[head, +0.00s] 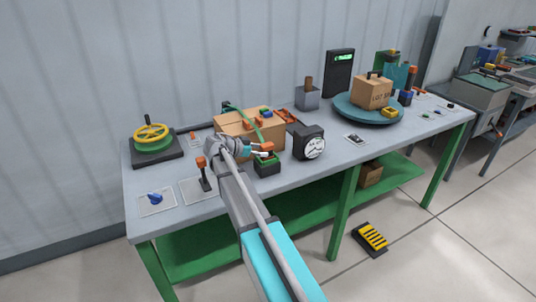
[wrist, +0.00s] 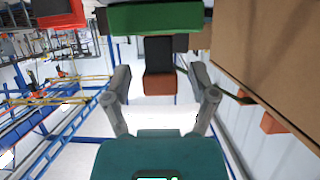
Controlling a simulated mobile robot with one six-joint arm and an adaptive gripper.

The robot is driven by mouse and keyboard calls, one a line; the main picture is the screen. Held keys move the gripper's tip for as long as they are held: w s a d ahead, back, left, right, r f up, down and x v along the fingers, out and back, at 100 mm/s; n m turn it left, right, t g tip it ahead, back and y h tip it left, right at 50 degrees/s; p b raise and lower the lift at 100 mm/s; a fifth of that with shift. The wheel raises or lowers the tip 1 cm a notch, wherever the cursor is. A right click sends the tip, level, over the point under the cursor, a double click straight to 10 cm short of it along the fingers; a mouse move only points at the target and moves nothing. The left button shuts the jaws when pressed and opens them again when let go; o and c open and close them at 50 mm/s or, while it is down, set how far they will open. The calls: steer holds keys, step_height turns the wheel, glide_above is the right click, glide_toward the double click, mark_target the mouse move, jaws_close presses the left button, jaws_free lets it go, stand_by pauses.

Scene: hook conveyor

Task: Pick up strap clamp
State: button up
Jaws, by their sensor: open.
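A small orange-and-dark block, which I take to be the strap clamp (wrist: 160,80), shows between the fingers of my gripper (wrist: 159,76) in the wrist view. The fingers are spread, with a gap on each side of it. In the head view an orange piece (head: 266,146) sits at my gripper (head: 257,151), in front of a cardboard box (head: 235,126) with a green strap (head: 257,131) over it. The box also fills the right of the wrist view (wrist: 275,55). My arm hides part of the box front.
A green-topped black block (head: 267,166) stands just below my gripper. A black gauge (head: 309,143) is close on its right. An orange-topped lever (head: 203,172) stands left of my arm. A yellow handwheel (head: 151,134) is at the far left. A round turntable (head: 366,111) holds another box.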

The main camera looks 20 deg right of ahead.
mark_target(267, 150)
steer(key=shift+b+x, duration=0.4)
steer(key=shift+x, duration=1.15)
jaws_close()
